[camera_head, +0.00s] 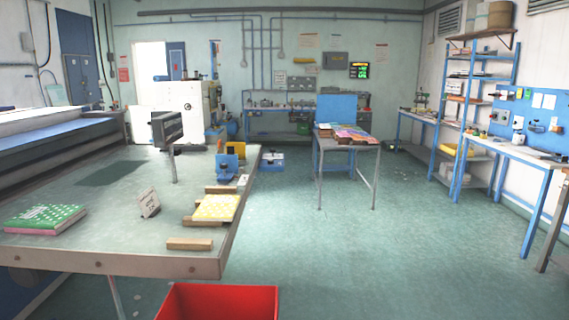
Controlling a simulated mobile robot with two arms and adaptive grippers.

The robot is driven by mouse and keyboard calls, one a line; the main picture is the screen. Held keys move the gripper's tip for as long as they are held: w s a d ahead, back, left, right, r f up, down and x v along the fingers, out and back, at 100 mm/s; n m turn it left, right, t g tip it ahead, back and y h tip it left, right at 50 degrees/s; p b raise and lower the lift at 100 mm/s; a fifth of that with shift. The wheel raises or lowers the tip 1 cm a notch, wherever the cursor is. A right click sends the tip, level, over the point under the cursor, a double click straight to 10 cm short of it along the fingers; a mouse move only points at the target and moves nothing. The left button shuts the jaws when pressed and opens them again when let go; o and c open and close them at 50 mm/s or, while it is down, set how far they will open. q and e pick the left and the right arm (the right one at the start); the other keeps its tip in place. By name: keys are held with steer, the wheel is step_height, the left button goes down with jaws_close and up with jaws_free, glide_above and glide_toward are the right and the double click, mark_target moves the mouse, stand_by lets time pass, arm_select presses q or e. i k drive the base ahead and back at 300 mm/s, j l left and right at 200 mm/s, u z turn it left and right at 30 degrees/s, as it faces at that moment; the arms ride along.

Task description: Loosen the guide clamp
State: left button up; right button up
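Neither of my grippers is in view. I cannot tell for sure which thing is the guide clamp. On the grey table (85,215) at the left, a blue block-like fixture (227,167) stands near the right edge, with a yellow piece (236,150) just behind it. A dark grey bracket-like head (167,128) sits on a thin post behind the middle of the table. Any knob or lever is too small to make out.
A red bin (218,303) stands on the floor in front. A side table (348,143) with colourful stacks stands beyond. The green floor (400,250) at the right is clear.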

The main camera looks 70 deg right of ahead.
mark_target(223, 166)
steer(key=z, duration=2.25)
steer(key=i+l+z, duration=0.15)
steer(key=l, duration=0.25)
steer(key=i+l+z, duration=0.15)
steer(key=l, duration=0.2)
steer(key=i+l+z, duration=0.15)
steer(key=l, duration=0.2)
steer(key=i+l, duration=0.3)
steer(key=i, duration=0.2)
steer(key=i+l, duration=0.3)
steer(key=i, duration=0.2)
